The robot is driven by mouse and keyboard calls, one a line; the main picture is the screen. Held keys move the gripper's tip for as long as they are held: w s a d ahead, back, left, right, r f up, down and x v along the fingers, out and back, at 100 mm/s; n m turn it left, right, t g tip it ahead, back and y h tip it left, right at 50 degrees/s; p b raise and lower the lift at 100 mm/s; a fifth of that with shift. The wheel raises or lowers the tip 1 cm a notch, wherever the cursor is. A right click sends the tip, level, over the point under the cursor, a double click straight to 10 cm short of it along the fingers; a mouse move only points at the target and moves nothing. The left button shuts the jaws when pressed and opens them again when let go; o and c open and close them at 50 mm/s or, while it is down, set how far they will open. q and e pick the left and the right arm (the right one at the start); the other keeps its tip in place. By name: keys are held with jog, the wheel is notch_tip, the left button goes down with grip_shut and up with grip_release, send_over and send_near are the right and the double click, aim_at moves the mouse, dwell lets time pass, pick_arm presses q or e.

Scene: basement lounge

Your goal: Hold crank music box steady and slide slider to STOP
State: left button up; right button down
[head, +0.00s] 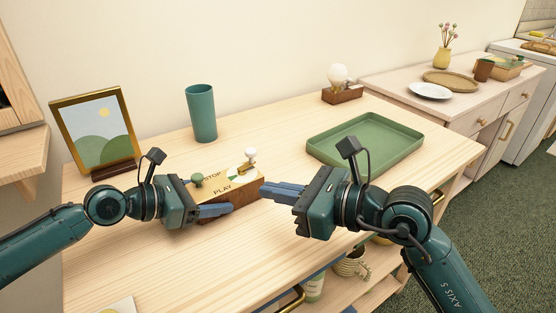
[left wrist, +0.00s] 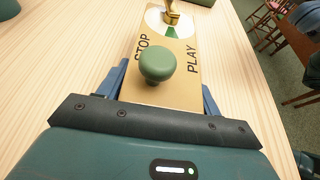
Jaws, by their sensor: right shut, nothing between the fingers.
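The music box (head: 232,206) is a wooden block with a tan top marked STOP and PLAY, on the table. A green slider knob (head: 197,179) stands near its left end; in the left wrist view the knob (left wrist: 157,64) appears between the two words. A white-knobbed crank (head: 250,155) is at the far end. My left gripper (head: 208,196) has a finger along each long side of the box, seemingly pressed against it. My right gripper (head: 266,190) is shut and empty, its tips beside the box's right end; contact cannot be told.
A framed picture (head: 92,130) and a teal cup (head: 201,113) stand behind. A green tray (head: 366,143) lies at the right, with a bulb lamp (head: 340,84) at the back. The table's front is mostly clear.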

pick_arm(q)
jog(key=o, duration=0.4)
jog(key=shift+o, duration=0.2)
